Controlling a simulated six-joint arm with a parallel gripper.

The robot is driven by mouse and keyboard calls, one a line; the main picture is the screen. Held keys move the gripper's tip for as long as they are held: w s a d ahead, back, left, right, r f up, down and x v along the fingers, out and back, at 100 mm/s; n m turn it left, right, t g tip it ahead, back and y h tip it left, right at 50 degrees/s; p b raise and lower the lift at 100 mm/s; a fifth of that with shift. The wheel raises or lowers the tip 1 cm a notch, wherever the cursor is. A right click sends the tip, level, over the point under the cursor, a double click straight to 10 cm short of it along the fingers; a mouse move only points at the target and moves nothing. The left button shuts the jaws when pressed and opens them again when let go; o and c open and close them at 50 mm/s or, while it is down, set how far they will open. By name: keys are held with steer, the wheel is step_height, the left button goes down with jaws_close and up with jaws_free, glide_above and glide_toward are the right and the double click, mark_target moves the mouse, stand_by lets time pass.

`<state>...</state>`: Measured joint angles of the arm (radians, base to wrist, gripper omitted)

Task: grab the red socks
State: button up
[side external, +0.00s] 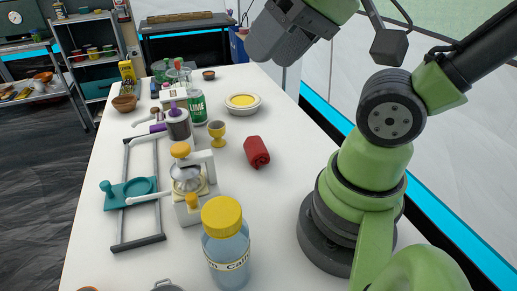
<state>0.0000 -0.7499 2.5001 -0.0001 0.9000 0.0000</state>
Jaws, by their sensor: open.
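The red socks (257,152) look like a small rolled red bundle. They lie on the white table (255,215), right of the yellow egg cup and left of my arm's base. My gripper (277,44) is at the top of the side external view, held high above the far part of the table. Its grey fingers are open and apart from the socks. No object shows between them, though the view from the side overlaps the fingers.
A yellow egg cup (217,133) stands left of the socks. A white bowl with yellow contents (242,103) sits behind them. A juicer (190,180), a yellow-lidded jar (227,245) and a green can (197,106) stand to the left. The table right of the socks is clear.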

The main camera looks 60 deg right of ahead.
steer(key=o, duration=1.1)
steer(key=n+g+h, duration=0.5)
steer(key=n+g, duration=0.5)
steer(key=n, duration=0.1)
glide_above(257, 142)
steer(key=w+a, duration=0.3)
step_height(257, 142, down, 19)
steer(key=shift+n+g, duration=0.3)
steer(key=shift+n, duration=0.3)
steer(key=x, duration=0.7)
steer(key=shift+w+d, duration=0.1)
steer(key=shift+x, duration=2.8)
